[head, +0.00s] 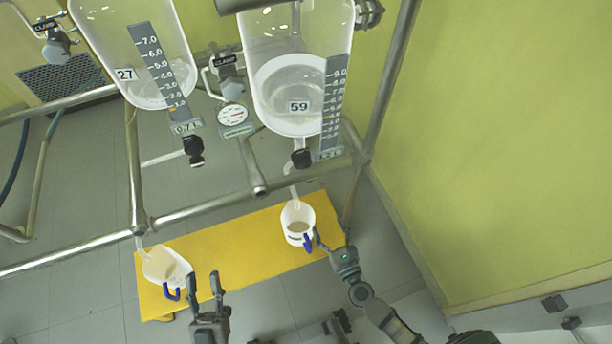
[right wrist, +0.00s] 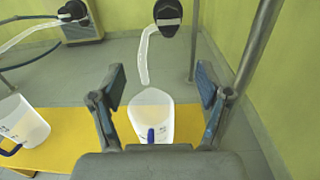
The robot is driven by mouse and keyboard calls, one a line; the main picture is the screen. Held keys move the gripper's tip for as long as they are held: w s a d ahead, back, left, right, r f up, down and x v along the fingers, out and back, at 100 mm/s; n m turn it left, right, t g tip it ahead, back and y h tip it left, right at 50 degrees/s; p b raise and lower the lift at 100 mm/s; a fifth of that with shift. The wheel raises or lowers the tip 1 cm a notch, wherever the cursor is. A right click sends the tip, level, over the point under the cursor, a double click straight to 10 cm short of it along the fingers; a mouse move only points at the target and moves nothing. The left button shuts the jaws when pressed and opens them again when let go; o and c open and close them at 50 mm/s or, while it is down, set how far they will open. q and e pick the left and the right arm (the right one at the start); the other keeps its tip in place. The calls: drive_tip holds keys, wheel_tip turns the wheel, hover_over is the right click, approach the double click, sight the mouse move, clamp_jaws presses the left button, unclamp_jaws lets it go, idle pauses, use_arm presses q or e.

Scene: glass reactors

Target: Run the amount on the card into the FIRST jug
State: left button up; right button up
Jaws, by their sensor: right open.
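A white jug (head: 297,225) with a blue handle stands on the yellow bench under the right vessel (head: 275,85), labelled 59; pale liquid shows inside. A second jug (head: 167,268) stands at the bench's left end under the left vessel (head: 140,50), labelled 27; it holds some liquid too. Each vessel has a scale, a black bottom valve (head: 301,158) (head: 194,150) and a small grey card (head: 187,127) (head: 329,154); their print is hard to read. My right gripper (head: 318,238) is open at the right jug's handle, fingers (right wrist: 161,75) apart around it. My left gripper (head: 204,286) is open and empty near the left jug.
The yellow bench (head: 235,250) is clear between the jugs. A green wall (head: 500,130) closes the right side.

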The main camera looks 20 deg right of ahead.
use_arm(q)
drive_tip(key=shift+s+d+r+t, duration=0.2)
drive_tip(key=shift+s+r+t, duration=0.6)
drive_tip(key=shift+r, duration=0.35)
use_arm(e)
drive_tip(key=w+m, duration=0.1)
drive_tip(key=w, duration=1.6)
drive_tip(key=shift+w+d+m+h, duration=0.25)
drive_tip(key=shift+d+m+h, duration=0.05)
drive_tip(key=c, duration=1.2)
